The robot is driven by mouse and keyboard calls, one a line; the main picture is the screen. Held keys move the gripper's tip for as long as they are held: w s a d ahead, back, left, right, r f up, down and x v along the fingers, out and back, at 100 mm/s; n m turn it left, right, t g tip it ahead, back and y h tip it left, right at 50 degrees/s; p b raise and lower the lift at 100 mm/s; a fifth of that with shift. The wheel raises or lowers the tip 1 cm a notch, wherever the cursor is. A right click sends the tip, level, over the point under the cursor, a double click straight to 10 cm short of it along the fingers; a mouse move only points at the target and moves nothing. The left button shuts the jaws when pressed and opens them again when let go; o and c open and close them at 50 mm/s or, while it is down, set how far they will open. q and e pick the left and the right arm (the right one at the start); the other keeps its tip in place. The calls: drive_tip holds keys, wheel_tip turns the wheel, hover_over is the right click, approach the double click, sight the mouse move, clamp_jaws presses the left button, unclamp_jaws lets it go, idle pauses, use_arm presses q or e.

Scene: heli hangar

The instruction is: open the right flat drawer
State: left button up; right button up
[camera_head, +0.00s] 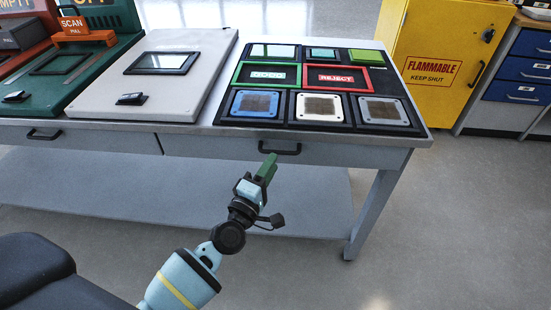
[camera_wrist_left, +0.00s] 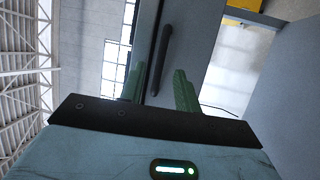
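The right flat drawer (camera_head: 350,156) is a wide grey front under the right half of the workbench. It looks shut, flush with the bench front. Its dark bar handle (camera_head: 281,150) runs along the upper part of the front. My left gripper (camera_head: 268,166) has green fingers and is just in front of the handle. In the left wrist view the fingers (camera_wrist_left: 160,90) are apart, with the handle (camera_wrist_left: 164,50) lined up with the gap between them. The handle appears beyond the fingertips; I cannot tell whether they touch it. My right gripper is in neither view.
The workbench carries a black board with framed tiles (camera_head: 321,93), a light grey panel (camera_head: 160,68) and a green panel (camera_head: 62,66). Another drawer handle (camera_head: 44,134) is at the left. A yellow flammable cabinet (camera_head: 435,92) stands at the right. Floor in front is clear.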

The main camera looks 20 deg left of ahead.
use_arm(q)
drive_tip(key=shift+x, duration=1.55)
clamp_jaws()
